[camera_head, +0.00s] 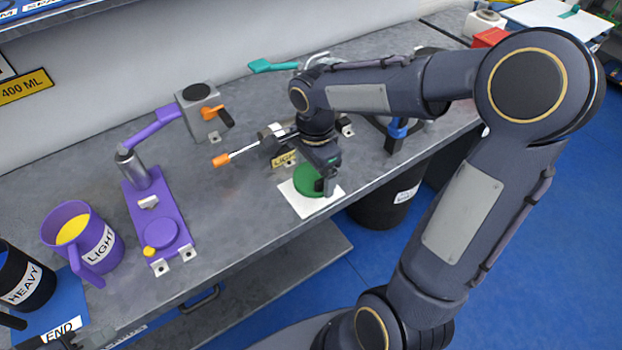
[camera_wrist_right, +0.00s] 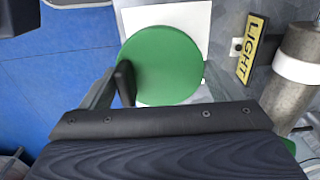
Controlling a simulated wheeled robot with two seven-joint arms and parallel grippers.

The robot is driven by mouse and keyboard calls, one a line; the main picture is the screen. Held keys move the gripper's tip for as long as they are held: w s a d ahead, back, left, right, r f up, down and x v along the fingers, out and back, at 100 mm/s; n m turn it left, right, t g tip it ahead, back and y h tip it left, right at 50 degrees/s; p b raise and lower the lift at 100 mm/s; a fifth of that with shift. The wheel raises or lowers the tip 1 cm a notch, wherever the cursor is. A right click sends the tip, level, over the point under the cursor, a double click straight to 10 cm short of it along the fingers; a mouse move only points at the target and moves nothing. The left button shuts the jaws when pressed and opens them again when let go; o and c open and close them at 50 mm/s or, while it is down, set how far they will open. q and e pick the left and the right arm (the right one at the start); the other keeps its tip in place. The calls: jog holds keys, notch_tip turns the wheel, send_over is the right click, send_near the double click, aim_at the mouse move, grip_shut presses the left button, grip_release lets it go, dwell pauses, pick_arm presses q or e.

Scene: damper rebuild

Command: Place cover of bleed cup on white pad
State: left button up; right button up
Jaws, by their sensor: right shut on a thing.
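The green round cover (camera_head: 309,181) is at the white pad (camera_head: 297,203) near the front edge of the bench. In the right wrist view the green cover (camera_wrist_right: 163,66) overlaps the white pad (camera_wrist_right: 190,14), and I cannot tell whether it touches the pad or hangs just above it. My right gripper (camera_head: 325,185) points down at the cover and is shut on it. I cannot make out the bleed cup.
A purple fixture (camera_head: 160,225), a purple LIGHT jug (camera_head: 84,240) and a black HEAVY jug (camera_head: 25,280) are to the left. A grey block with an orange lever (camera_head: 203,110) stands behind.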

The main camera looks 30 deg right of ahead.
aim_at(311, 173)
jog(key=shift+w+f, duration=0.4)
jog(key=shift+f, duration=0.1)
jog(key=shift+w+a+f, duration=0.1)
jog(key=shift+w+f, duration=0.1)
jog(key=shift+f, duration=1.55)
jog(key=shift+f, duration=0.1)
